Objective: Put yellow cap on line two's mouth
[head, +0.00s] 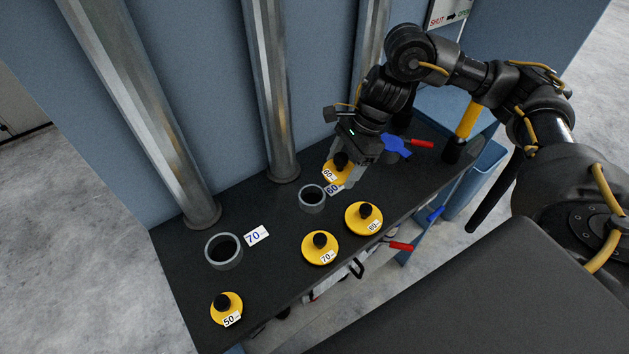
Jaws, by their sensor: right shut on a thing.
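My right gripper (348,172) is shut on a yellow cap (330,177) with a black knob and a label that reads 60. It holds the cap just behind and to the right of a short grey pipe mouth (312,198), which is open and has a 60 label (335,190) beside it. Whether the cap touches the bench cannot be told. A wider open mouth (224,251) stands to the left, with a 70 label (257,235). My left gripper is not in view.
Yellow caps marked 50 (226,308), 70 (320,248) and apparently 80 (363,218) lie along the front of the dark bench (275,270). Metal pipes (278,100) rise at the back. Blue and red handles (398,145) lie right of the gripper.

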